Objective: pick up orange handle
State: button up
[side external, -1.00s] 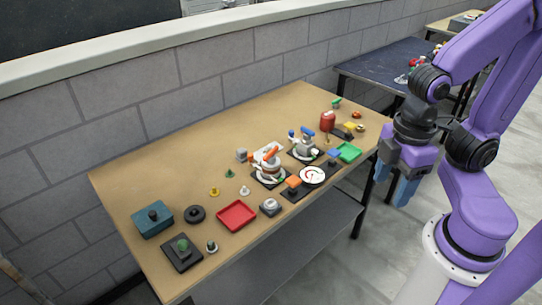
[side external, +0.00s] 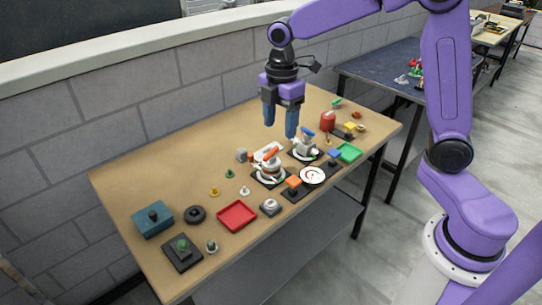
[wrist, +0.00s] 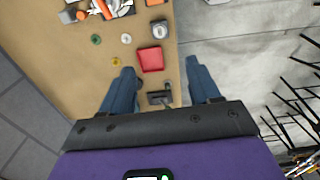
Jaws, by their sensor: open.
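The orange handle (side external: 269,154) sits on top of a white device with a round body (side external: 268,171) on a black base, near the middle of the table. An orange piece at the top edge of the wrist view (wrist: 103,8) looks like the same handle, partly cut off. My gripper (side external: 280,132) is open and empty, with its blue fingers pointing down. In the side view it appears just above and behind the handle, clear of it. In the wrist view, my two fingers (wrist: 160,66) are spread wide with nothing held between them.
A similar white device with a blue handle (side external: 307,132) stands close to the right. An orange block on a black base (side external: 293,182) and a white dial (side external: 312,175) are in front. A red tray (side external: 237,216) lies front left. The table's back left (side external: 160,175) is clear.

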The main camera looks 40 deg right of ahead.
jog(key=w+d+f+n, duration=0.2)
jog(key=w+d, duration=0.5)
jog(key=w, duration=0.4)
send_near(272, 151)
jog(key=shift+n, duration=0.3)
jog(key=f, duration=0.5)
jog(key=shift+a, duration=0.3)
jog(key=shift+w+d+f, duration=0.1)
jog(key=shift+d+f, duration=0.05)
jog(key=shift+f, duration=1.1)
jog(key=shift+w+d+f, duration=0.1)
jog(key=shift+f, duration=1.2)
grip_shut()
